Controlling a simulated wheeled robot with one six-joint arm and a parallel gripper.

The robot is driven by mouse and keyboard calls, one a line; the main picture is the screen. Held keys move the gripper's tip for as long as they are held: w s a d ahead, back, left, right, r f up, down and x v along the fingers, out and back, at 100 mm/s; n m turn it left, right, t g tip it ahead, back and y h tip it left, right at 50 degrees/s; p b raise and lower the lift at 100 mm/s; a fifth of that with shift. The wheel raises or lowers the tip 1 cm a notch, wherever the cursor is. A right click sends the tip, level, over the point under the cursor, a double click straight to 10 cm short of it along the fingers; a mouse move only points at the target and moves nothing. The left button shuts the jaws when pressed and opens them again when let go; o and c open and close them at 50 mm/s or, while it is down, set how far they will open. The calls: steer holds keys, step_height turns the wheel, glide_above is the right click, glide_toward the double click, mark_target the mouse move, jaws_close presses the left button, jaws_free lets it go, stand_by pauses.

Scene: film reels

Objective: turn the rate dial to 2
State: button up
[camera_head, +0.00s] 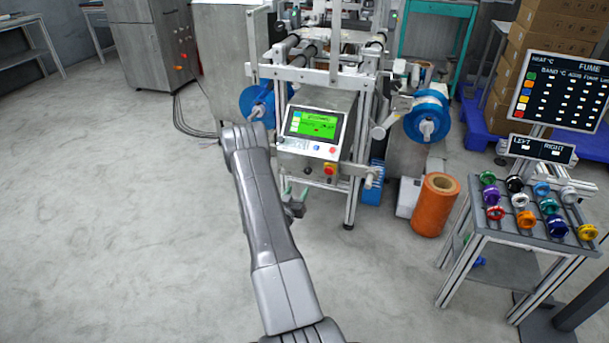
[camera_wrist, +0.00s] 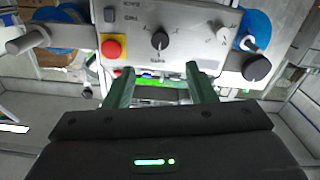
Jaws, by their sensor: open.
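The rate dial (camera_wrist: 159,41) is a small black knob on the grey control panel in the wrist view, with small lettering beside it. A pale mark shows on it, but the setting is too small to read. My gripper (camera_wrist: 161,84) has two green fingers spread wide, with nothing between them. The fingertips are just short of the panel, with the dial beyond the gap between them. Whether they touch the panel cannot be told. In the head view my gripper (camera_head: 293,200) is low in front of the machine, below its green screen (camera_head: 314,123).
A red stop button (camera_wrist: 112,47) on a yellow base is left of the dial in the wrist view. A larger black knob (camera_wrist: 257,67) is to its right. Blue reels (camera_head: 427,117) flank the machine. An orange roll (camera_head: 436,206) and a spool table (camera_head: 480,232) stand to the right.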

mark_target(307, 172)
steer(key=b+x, duration=0.1)
steer(key=x, duration=1)
steer(key=shift+b, duration=0.4)
steer(key=c, duration=1)
steer(key=shift+o, duration=0.2)
